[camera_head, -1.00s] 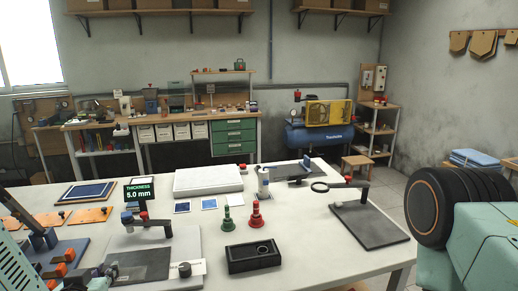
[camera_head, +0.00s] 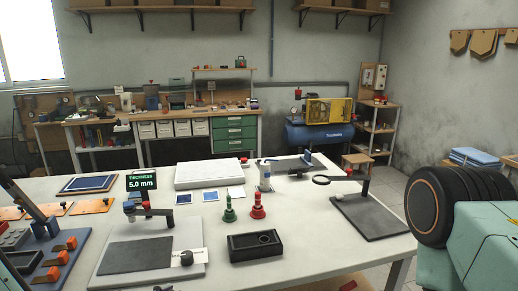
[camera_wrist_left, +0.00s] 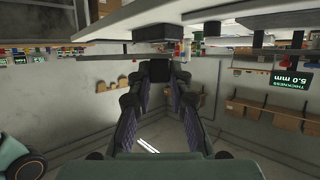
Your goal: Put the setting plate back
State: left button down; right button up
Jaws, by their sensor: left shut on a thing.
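In the left wrist view, which is upside down, my left gripper (camera_wrist_left: 157,85) is shut, its two fingers closing on a small dark piece (camera_wrist_left: 157,69). I take this piece to be the setting plate, though its outline is hard to make out. It shows close to a dark block (camera_wrist_left: 152,33) at the table edge; I cannot tell whether they touch. In the head view only a dark bit at the bottom edge may belong to the left gripper. The thickness gauge (camera_head: 132,209) stands on its pale base, and its display (camera_head: 142,183) reads 5.0 mm. My right gripper is not in view.
A magnifier stand (camera_head: 372,217) is at right. A blue tray with orange clips (camera_head: 55,255) is at left.

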pick_arm(q)
jog(key=s+f+m+g+h+b, duration=0.3)
jog(key=f+m+b, duration=0.1)
jog(key=f+b, duration=0.4)
jog(key=shift+s+d+f+m+g+h+b, duration=0.15)
jog(key=shift+s+d+m+g+h+b, duration=0.2)
jog(key=shift+b, duration=0.6)
jog(key=shift+a, duration=0.1)
jog(key=shift+w, duration=0.15)
